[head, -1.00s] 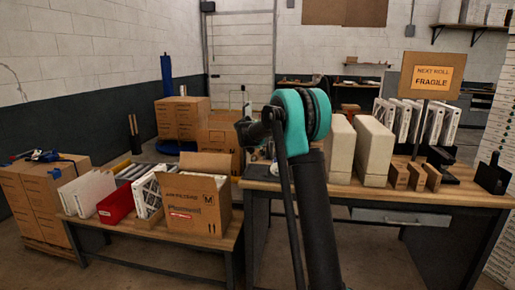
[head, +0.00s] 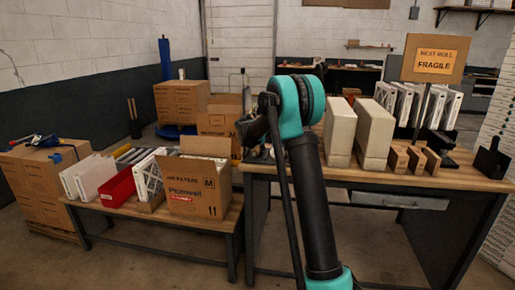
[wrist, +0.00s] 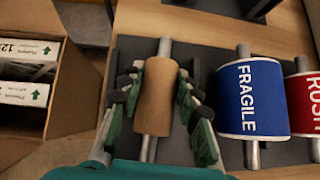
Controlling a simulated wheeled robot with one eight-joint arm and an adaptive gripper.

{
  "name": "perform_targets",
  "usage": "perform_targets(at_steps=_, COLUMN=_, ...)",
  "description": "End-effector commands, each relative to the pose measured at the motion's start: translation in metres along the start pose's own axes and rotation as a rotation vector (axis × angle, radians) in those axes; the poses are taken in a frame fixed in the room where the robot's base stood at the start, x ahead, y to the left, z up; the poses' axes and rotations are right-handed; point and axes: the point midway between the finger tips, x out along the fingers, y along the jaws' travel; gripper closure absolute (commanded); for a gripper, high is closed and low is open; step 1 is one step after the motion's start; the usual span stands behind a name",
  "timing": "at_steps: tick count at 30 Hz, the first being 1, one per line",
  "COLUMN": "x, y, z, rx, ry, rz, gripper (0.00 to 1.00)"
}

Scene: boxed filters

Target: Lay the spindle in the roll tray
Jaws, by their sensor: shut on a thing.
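In the wrist view, a grey metal spindle (wrist: 148,150) runs through a plain brown roll (wrist: 157,98). The green and black fingers of my gripper (wrist: 157,88) are closed in on both sides of this brown roll. A dark grey roll tray (wrist: 212,50) lies under and beside it on the wooden table. I cannot tell whether the spindle touches the tray. To the right are a blue roll marked FRAGILE (wrist: 250,97) and a red roll marked RUSH (wrist: 305,100), each on its own grey rod. In the head view my arm hides the gripper and the spindle.
An open carton of filters (wrist: 40,75) stands left of the tray. In the head view, a sign reading NEXT ROLL FRAGILE (head: 436,58) stands on the right workbench (head: 360,178). Cream blocks (head: 375,132) stand on that bench. A low table on the left holds a red bin (head: 118,187).

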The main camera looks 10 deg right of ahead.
Motion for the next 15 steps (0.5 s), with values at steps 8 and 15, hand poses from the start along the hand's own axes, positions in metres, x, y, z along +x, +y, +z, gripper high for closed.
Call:
perform_targets(at_steps=8, x=-0.0002, y=0.0, z=0.0003, rx=0.0, ry=0.0, rz=0.0, gripper=0.43)
perform_targets(at_steps=15, x=-0.0001, y=0.0001, z=0.0, rx=0.0, ry=0.0, rz=0.0, gripper=0.43)
